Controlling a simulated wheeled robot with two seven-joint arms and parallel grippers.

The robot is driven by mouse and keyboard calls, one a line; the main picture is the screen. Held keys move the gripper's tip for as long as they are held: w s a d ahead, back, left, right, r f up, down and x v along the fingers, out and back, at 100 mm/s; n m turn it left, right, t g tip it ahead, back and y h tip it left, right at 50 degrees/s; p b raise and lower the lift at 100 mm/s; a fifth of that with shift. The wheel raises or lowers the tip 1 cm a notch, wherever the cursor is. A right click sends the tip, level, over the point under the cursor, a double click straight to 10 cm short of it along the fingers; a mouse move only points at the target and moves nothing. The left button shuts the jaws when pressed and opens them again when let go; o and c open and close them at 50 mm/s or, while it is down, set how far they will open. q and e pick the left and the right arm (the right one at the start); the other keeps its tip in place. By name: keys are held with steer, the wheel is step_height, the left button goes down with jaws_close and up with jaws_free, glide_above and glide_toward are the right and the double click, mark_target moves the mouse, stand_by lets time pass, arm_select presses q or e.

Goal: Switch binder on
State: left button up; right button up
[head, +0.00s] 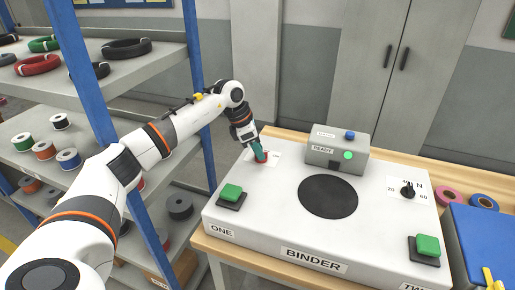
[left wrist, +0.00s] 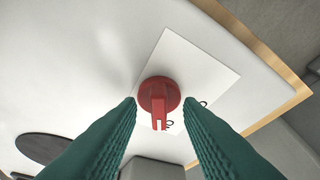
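The binder (head: 290,233) is a wide white box with a BINDER label on its front, standing on a wooden bench. A red rotary switch (left wrist: 159,95) with a pointer handle sits on a white plate (left wrist: 199,75) on its top; in the head view the switch (head: 262,158) is at the back left corner, partly hidden by my gripper. My left gripper (head: 259,153) is above it, pointing down. In the left wrist view its green fingers (left wrist: 160,104) are apart, one on each side of the switch, with gaps visible. My right gripper is not in view.
The binder carries two green buttons (head: 231,192) (head: 428,244), a black disc (head: 328,197), a black dial (head: 408,190) and a grey box (head: 338,150) with a lit green lamp. A blue case (head: 480,240) and tape rolls (head: 449,196) lie right. A shelf rack (head: 90,165) stands left.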

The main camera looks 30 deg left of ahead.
arm_select(q)
steer(key=b+v, duration=0.1)
steer(key=v, duration=1.1)
steer(key=shift+b, duration=0.35)
steer(key=shift+w, duration=0.1)
